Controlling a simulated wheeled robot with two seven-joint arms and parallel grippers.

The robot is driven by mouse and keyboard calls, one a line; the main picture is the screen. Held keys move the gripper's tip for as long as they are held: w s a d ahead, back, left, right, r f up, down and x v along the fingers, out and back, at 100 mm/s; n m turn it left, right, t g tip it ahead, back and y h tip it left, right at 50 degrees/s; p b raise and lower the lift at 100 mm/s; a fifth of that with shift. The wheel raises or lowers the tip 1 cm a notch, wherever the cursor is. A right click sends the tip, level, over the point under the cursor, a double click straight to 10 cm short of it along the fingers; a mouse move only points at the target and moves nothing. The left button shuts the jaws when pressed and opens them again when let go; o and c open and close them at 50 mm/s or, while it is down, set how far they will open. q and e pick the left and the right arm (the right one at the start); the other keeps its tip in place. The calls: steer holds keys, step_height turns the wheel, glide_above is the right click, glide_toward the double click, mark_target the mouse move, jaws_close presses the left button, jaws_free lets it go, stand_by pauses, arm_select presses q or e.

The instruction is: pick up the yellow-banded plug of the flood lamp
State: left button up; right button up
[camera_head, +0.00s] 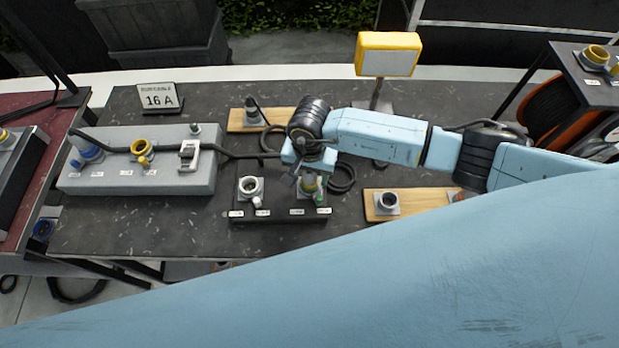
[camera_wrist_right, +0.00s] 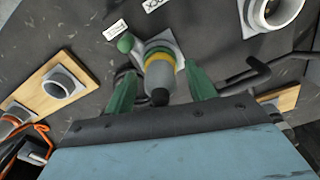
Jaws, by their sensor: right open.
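The yellow-banded plug (camera_wrist_right: 159,72) is grey with a yellow ring and a black cable end. It stands at a socket with a green cap on the dark socket block (camera_head: 278,215); it is partly hidden under my gripper in the head view (camera_head: 309,184). My right gripper (camera_head: 306,176) is above it. In the wrist view the green fingers of my right gripper (camera_wrist_right: 160,84) are open, one on each side of the plug; I cannot tell whether they touch it. The flood lamp (camera_head: 388,55), yellow-framed, stands behind. My left gripper is not in view.
A grey box (camera_head: 140,180) with blue, yellow and white connectors is at left. Wooden boards with sockets lie behind (camera_head: 238,123) and at right (camera_head: 410,207). A "16 A" sign (camera_head: 160,98) stands at the back left. Black cable runs across the dark table.

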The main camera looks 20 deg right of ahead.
steer(key=c, duration=1)
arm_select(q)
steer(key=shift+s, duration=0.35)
arm_select(e)
steer(key=shift+o, duration=0.2)
